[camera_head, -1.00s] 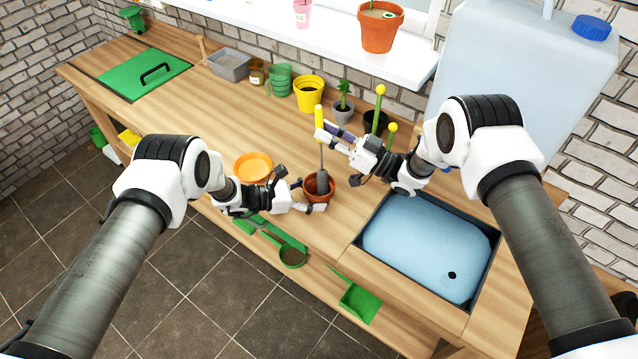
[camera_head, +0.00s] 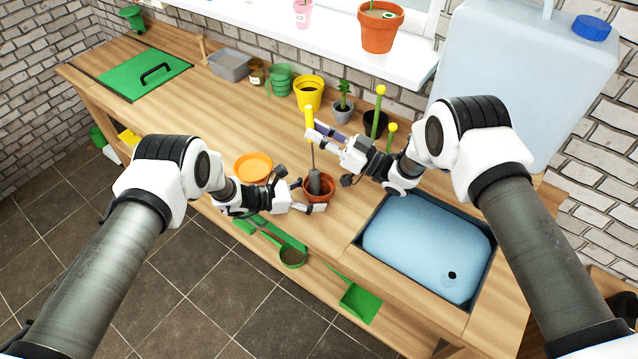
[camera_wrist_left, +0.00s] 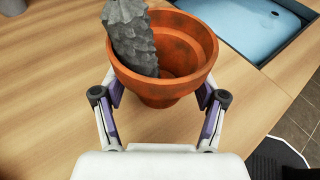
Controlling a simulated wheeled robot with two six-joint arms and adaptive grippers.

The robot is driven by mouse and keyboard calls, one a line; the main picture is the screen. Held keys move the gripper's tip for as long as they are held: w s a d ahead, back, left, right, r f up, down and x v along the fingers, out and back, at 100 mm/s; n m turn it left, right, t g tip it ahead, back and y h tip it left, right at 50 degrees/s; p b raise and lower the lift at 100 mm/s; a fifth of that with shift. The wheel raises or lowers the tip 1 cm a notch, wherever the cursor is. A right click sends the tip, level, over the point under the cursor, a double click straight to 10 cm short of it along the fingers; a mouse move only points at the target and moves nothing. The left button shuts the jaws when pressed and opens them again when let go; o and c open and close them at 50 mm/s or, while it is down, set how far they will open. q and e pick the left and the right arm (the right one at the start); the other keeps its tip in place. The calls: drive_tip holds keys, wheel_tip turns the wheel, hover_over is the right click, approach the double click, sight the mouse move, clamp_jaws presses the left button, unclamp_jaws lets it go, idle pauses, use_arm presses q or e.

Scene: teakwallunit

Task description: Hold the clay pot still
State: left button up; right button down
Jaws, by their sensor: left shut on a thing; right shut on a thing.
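The clay pot (camera_head: 325,194) is small and orange-brown and stands on the wooden bench near its front edge. In the left wrist view the pot (camera_wrist_left: 170,85) sits upright between the fingers of my left gripper (camera_wrist_left: 160,108), which is shut on it. My left gripper (camera_head: 308,197) comes to the pot from the left and front. My right gripper (camera_head: 313,138) is shut on a tool with a yellow handle (camera_head: 309,117), behind and above the pot. The pot's bottom inside is partly hidden.
An orange saucer (camera_head: 253,167) lies left of the pot. A blue basin (camera_head: 425,245) is sunk in the bench at right. Several pots, including a yellow pot (camera_head: 309,93), stand at the back. The bench's left middle is clear.

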sight(309, 124)
drive_tip(key=shift+a+r, duration=0.45)
drive_tip(key=shift+r, duration=0.3)
drive_tip(key=shift+a+r, duration=0.4)
drive_tip(key=shift+r, duration=0.35)
drive_tip(key=shift+s+f, duration=0.15)
drive_tip(key=shift+f, duration=0.7)
drive_tip(key=shift+s+f, duration=0.1)
drive_tip(key=shift+f, duration=0.7)
drive_tip(key=shift+w+a+r, duration=0.15)
drive_tip(key=shift+a+r, duration=0.05)
drive_tip(key=shift+r, duration=0.65)
drive_tip(key=shift+w+a+r, duration=0.15)
drive_tip(key=shift+r, duration=0.65)
drive_tip(key=shift+s+d+f, duration=0.2)
drive_tip(key=shift+s+f, duration=0.55)
drive_tip(key=shift+f, duration=0.1)
drive_tip(key=shift+s+d+f, duration=0.15)
drive_tip(key=shift+s+f, duration=0.6)
drive_tip(key=shift+f, duration=0.1)
drive_tip(key=shift+s+a+r, duration=0.1)
drive_tip(key=shift+s+r, duration=0.15)
drive_tip(key=shift+r, duration=0.3)
drive_tip(key=shift+s+a+r, duration=0.15)
drive_tip(key=shift+s+r, duration=0.05)
drive_tip(key=shift+r, duration=0.35)
drive_tip(key=shift+s+a+r, duration=0.1)
drive_tip(key=shift+s+r, duration=0.15)
drive_tip(key=shift+r, duration=0.3)
drive_tip(key=shift+w+d, duration=0.1)
